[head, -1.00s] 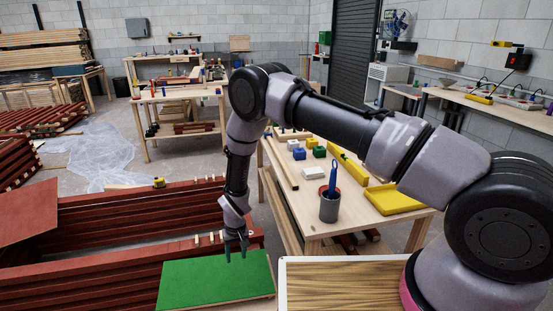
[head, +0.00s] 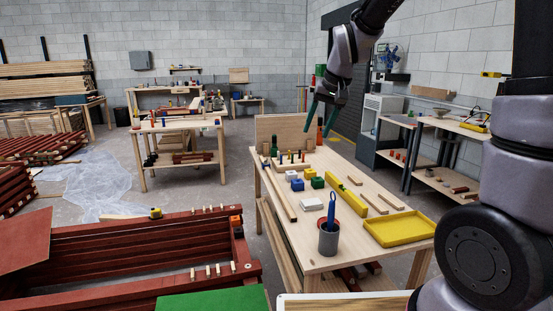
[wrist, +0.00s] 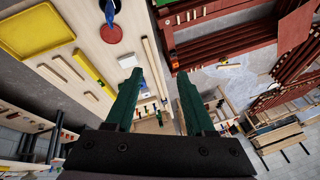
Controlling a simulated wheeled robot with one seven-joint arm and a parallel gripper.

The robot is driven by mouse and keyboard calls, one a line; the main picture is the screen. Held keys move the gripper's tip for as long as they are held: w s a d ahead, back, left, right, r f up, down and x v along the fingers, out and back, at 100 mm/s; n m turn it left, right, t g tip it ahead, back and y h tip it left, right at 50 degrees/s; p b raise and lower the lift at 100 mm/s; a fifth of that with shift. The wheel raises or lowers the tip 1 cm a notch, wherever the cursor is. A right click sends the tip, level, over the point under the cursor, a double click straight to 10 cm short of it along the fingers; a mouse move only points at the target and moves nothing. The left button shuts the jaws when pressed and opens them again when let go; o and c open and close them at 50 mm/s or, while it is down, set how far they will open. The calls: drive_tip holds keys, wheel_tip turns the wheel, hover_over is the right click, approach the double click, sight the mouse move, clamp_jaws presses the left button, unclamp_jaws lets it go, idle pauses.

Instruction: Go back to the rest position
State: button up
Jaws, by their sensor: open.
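My gripper (head: 328,112) is raised in the air above the far part of the wooden workbench (head: 318,262) in the head view. Its two dark green fingers are apart with nothing between them. In the wrist view my gripper (wrist: 155,95) also shows open and empty, with the bench (wrist: 108,58) below it.
The bench holds a grey cup (head: 329,240) with a blue tool, a yellow tray (head: 399,228), blocks and wooden strips. The air around my gripper looks clear.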

drive_tip(key=s+d+r+m+t, duration=0.1)
drive_tip(key=s+d+r, duration=0.2)
drive_tip(key=s, duration=0.3)
drive_tip(key=s+d+r+m+t, duration=0.1)
drive_tip(key=s+d+r, duration=0.2)
drive_tip(key=s+d, duration=0.3)
drive_tip(key=s+d+r+m+t, duration=0.1)
drive_tip(key=s+d+r, duration=0.2)
drive_tip(key=s, duration=0.5)
drive_tip(key=shift+d+r+h, duration=0.3)
drive_tip(key=shift+d, duration=0.45)
